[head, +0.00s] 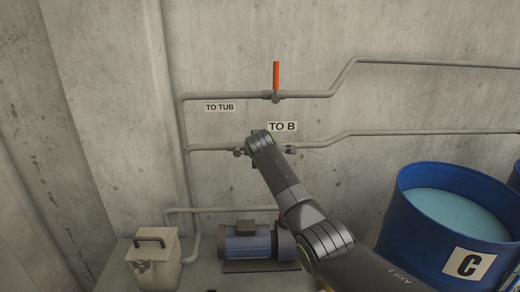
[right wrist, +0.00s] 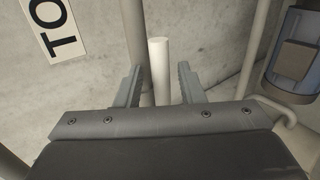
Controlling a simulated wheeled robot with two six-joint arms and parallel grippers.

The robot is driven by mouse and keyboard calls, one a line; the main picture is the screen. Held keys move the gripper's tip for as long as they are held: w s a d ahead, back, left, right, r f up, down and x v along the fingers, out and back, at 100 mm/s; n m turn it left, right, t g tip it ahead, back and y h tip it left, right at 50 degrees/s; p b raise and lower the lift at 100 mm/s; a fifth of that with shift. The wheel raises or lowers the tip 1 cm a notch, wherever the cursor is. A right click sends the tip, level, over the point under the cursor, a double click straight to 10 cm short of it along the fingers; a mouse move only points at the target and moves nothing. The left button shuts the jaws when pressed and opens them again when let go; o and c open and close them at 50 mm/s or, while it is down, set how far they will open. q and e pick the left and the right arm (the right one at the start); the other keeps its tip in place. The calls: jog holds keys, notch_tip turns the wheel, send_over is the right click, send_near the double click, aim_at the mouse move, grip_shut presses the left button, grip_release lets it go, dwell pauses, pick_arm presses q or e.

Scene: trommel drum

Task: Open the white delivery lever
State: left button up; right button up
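In the right wrist view, the white lever (right wrist: 159,52) is a plain round-ended bar standing between the two fingers of my right gripper (right wrist: 159,70). The gripper is open, with a narrow gap on each side of the lever. In the head view, my right arm reaches from the lower right up to the lower wall pipe (head: 390,132), just under the "TO B" label (head: 283,127). The arm covers the white lever and most of the gripper there. My left gripper is not in view.
Above, an orange lever (head: 276,76) stands upright on the upper pipe (head: 225,96), near the "TO TUB" label (head: 219,107). Below are a blue pump motor (head: 247,241) and a beige box (head: 153,262). A blue drum marked C (head: 400,215) stands at right.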

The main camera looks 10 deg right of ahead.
jog(key=b+v, duration=0.4)
jog(key=v, duration=1.2)
jog(key=shift+s+r+b, duration=0.15)
jog(key=shift+s+b, duration=0.1)
jog(key=shift+b, duration=0.05)
